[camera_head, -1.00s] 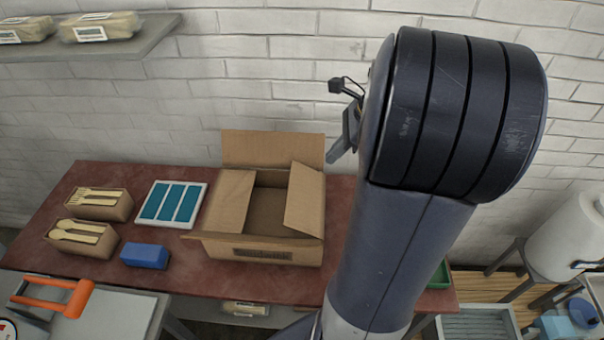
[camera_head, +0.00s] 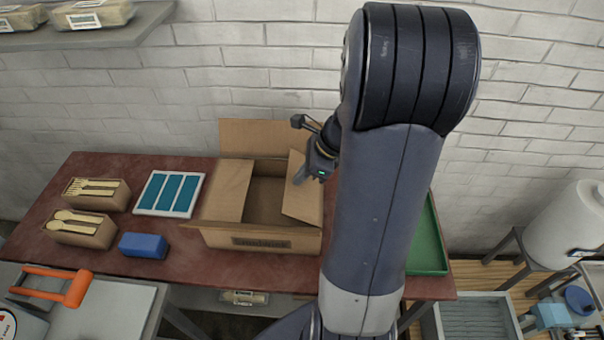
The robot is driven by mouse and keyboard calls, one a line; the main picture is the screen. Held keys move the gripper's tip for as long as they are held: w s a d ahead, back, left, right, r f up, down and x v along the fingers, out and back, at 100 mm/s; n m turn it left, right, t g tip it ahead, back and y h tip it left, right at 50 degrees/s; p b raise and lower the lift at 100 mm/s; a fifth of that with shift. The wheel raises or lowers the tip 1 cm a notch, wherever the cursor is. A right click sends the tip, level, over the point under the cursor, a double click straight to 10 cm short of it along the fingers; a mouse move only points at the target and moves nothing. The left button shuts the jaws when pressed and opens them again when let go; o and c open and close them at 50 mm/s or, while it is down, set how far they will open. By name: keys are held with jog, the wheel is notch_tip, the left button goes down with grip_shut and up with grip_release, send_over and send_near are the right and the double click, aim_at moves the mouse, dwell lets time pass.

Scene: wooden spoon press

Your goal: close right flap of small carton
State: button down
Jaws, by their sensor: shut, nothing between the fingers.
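The small carton (camera_head: 258,238) stands on the dark red table. Its back flap (camera_head: 262,137) stands up. Its left flap (camera_head: 228,190) and right flap (camera_head: 300,206) lean inward over the opening, with a gap between them showing the inside. The front flap appears folded outward. My gripper (camera_head: 299,178) is shut and empty. Its tip is at the right flap's upper part, over or against it; I cannot tell whether they touch. My arm hides the table right of the carton.
Left of the carton are a white tray with teal strips (camera_head: 140,203), a blue block (camera_head: 143,246) and two boxes of wooden cutlery (camera_head: 80,232). A green tray (camera_head: 428,250) lies at the right, partly behind my arm. A brick wall stands behind.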

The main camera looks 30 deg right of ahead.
aim_at(291, 182)
dwell(0.3)
jog(key=p, duration=0.1)
jog(key=a+h+p, duration=0.1)
jog(key=shift+w+f+g+p, duration=0.1)
jog(key=shift+w+g+p, duration=0.15)
jog(key=shift+g+p, duration=0.15)
jog(key=shift+w+a+f+g+h+p, duration=0.2)
jog(key=shift+f+g+h+p, duration=0.25)
jog(key=shift+h+p, duration=0.35)
jog(key=shift+a+f, duration=0.1)
jog(key=shift+f, duration=0.2)
jog(key=shift+x, duration=1.1)
jog(key=shift+w+a, duration=0.1)
jog(key=shift+w, duration=0.05)
jog(key=shift+r, duration=0.1)
